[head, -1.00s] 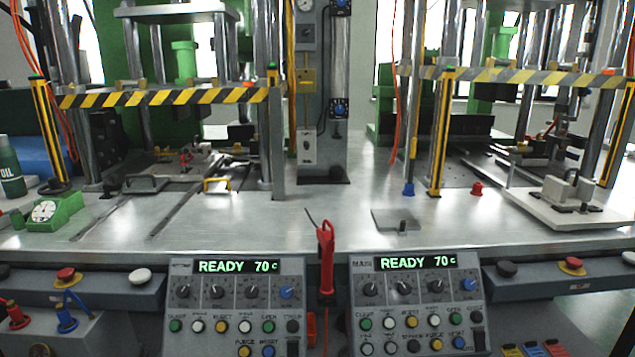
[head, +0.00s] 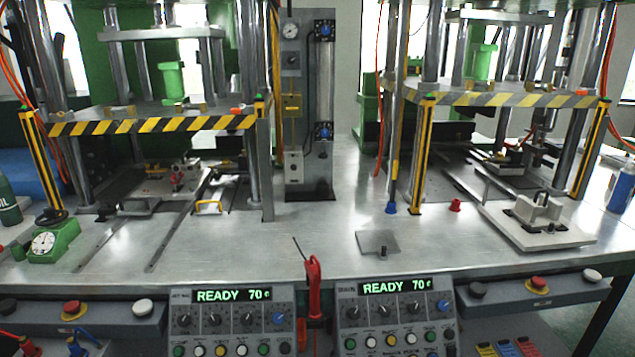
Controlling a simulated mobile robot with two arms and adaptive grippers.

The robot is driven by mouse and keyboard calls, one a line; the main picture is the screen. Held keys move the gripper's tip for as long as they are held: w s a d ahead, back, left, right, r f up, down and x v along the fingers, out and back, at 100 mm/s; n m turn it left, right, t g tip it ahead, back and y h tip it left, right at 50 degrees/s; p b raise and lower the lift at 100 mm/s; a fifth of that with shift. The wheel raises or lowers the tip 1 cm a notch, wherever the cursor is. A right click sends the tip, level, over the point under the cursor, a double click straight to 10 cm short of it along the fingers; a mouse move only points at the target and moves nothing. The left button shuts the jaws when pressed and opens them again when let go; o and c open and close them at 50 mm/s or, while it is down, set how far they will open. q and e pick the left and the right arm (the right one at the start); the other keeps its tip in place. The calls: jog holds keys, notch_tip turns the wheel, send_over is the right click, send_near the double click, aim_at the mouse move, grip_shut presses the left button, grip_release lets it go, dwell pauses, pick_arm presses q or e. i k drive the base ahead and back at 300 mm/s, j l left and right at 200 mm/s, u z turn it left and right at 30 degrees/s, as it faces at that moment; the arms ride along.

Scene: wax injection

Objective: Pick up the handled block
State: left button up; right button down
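A pale, flat block with a grey upright handle (head: 540,207) lies at the right end of the metal bench, in front of the right press. A grey plate with a handle (head: 139,205) lies under the left press. A thin grey plate with a small dark peg (head: 378,241) lies near the bench's front middle. I cannot tell for sure which one the task means; the pale block at the right has the plainest handle. Neither of my grippers is in view, and nothing touches these things.
Striped bars (head: 150,125) cross both press fronts, between yellow posts (head: 421,155). Two control panels (head: 395,315) reading READY 70 stand at the front edge, a red-handled tool (head: 313,285) between them. The bench middle (head: 300,225) is clear.

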aim_at(549, 209)
jog(key=z, duration=1.3)
jog(key=i+l, duration=0.4)
jog(key=i, duration=0.2)
jog(key=i+l+u, duration=0.2)
jog(key=u, duration=0.2)
jog(key=i+l+u, duration=0.25)
jog(key=u, duration=0.2)
jog(key=i+l+u, duration=0.15)
jog(key=l+u, duration=0.25)
